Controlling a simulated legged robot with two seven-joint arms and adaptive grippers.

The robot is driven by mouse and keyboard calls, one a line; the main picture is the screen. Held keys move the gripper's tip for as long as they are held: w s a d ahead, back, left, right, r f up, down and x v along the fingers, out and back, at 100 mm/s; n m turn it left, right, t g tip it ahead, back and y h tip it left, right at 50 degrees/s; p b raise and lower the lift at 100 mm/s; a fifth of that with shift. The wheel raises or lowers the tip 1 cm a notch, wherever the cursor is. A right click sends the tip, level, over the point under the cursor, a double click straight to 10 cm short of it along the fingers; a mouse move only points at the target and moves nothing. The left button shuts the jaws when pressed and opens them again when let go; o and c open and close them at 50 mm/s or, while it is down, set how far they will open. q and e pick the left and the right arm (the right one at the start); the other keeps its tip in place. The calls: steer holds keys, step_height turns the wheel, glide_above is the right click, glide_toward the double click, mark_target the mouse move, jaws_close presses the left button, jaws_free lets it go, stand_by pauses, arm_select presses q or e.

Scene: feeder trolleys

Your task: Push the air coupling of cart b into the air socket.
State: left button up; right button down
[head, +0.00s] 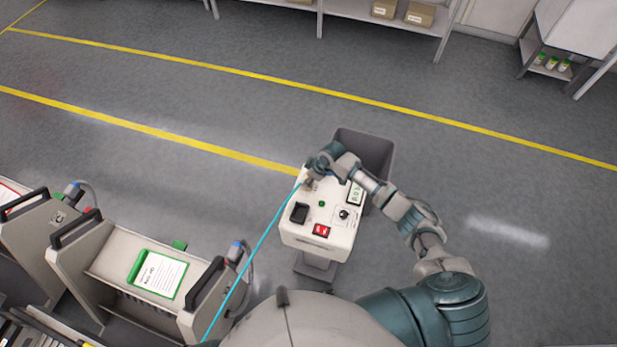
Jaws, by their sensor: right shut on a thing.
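My right gripper (316,172) is shut at the far left corner of the white docking box (320,243), on the end of a cyan air hose (262,243). The air coupling itself is hidden by the fingers. The hose runs tautly down and left past a trolley (120,246). I cannot read which trolley is cart b. A small metallic fitting shows beneath the fingers. I cannot tell whether it is the air socket or whether the coupling sits in it. My left gripper is not in view.
The box top has a black socket (299,212), a red switch (321,230), a dial (344,214) and a small display (355,193). A grey bin (377,155) stands behind it. More trolleys stand at left. The floor beyond is clear, with yellow lines.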

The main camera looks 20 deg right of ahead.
steer(key=c, duration=0.7)
jaws_free()
steer(key=v, duration=1.2)
steer(key=shift+w+d, duration=0.1)
steer(key=shift+f, duration=0.1)
